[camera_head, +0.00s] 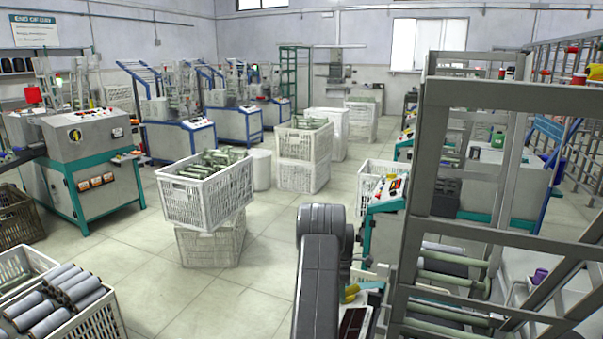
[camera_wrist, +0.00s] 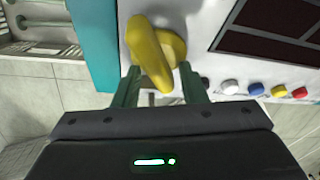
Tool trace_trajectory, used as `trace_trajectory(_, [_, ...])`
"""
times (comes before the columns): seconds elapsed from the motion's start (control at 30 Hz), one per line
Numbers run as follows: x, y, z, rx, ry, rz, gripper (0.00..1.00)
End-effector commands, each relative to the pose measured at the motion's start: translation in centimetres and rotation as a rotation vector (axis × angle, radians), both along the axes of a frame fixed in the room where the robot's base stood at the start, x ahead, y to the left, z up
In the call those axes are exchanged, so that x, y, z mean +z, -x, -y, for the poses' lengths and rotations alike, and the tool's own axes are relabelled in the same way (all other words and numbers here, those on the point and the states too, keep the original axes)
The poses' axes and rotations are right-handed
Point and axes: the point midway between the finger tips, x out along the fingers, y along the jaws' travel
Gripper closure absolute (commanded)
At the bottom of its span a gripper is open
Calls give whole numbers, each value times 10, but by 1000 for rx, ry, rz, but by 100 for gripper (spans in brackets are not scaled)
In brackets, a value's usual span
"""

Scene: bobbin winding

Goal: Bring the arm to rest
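My gripper (camera_wrist: 160,84) shows in the wrist view with its two green fingers spread apart. A yellow rotary knob (camera_wrist: 152,52) on a white machine panel (camera_wrist: 215,22) is just beyond the fingertips, with its lower end between them. A gap shows beside the knob, and I see no finger closed on it. In the head view my grey arm reaches forward at the lower middle and hides my gripper. The yellow knob also shows there (camera_head: 350,292), right of the arm.
White, yellow, blue and red buttons (camera_wrist: 265,90) line the panel right of the fingers. A grey metal frame (camera_head: 428,150) stands close on the right in the head view. Stacked white crates (camera_head: 208,205) stand left of my arm. Tiled floor (camera_head: 150,285) is open between them.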

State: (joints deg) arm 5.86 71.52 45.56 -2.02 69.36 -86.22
Motion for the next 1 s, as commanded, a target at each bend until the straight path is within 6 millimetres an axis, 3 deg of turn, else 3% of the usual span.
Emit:
trace_trajectory(0.4, [1,-1,0,-208,37,90,62])
trace_trajectory(1.0, [2,0,-5,-223,39,92,62])
